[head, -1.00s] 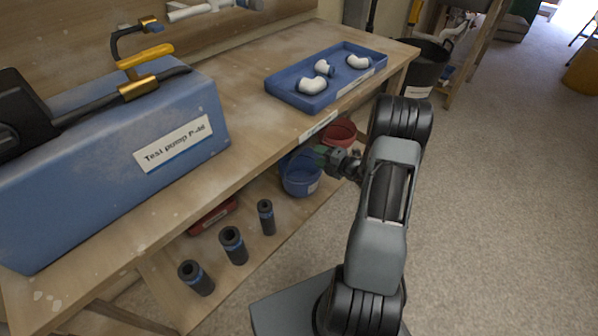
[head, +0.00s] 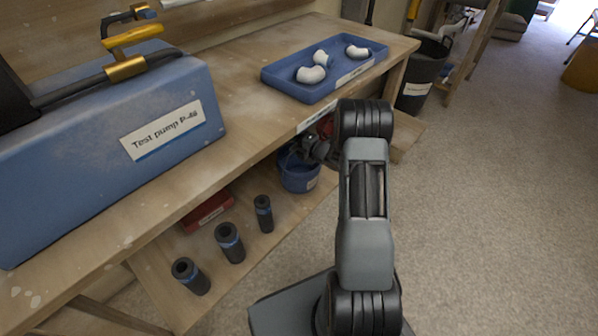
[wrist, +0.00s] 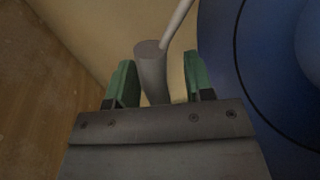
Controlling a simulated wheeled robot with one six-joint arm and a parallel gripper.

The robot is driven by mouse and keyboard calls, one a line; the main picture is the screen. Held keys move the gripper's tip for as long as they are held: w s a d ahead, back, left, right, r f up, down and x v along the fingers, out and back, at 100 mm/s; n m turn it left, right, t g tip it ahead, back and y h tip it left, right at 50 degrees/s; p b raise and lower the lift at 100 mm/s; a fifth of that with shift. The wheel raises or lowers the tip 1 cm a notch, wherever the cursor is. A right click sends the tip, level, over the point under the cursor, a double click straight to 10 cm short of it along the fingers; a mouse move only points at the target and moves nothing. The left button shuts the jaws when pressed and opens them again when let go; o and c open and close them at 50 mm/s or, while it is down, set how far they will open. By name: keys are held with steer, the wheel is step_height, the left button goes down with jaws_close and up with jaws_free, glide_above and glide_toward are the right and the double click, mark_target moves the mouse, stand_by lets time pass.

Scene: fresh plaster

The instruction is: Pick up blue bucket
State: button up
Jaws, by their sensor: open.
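The blue bucket (head: 300,178) stands on the lower shelf under the bench edge in the head view. My gripper reaches in at its upper rim there, and my arm hides its fingertips. In the wrist view the bucket's blue side (wrist: 228,70) fills the right. My gripper (wrist: 158,78) is open, with one green finger on each side of a grey cylinder (wrist: 151,68) that has a thin pale rod running up from it. These look like the bucket's handle grip and wire. I cannot tell whether either finger touches the grip.
A red bucket (head: 326,126) stands behind, partly hidden by my arm. Black sockets (head: 229,243) and a red box (head: 207,212) lie on the shelf to the left. The bench top (head: 235,73) overhangs the shelf, carrying a blue tray (head: 308,96) and a blue test pump (head: 100,150).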

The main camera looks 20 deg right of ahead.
steer(key=shift+w, duration=0.1)
steer(key=shift+c, duration=0.2)
jaws_close()
stand_by(0.4)
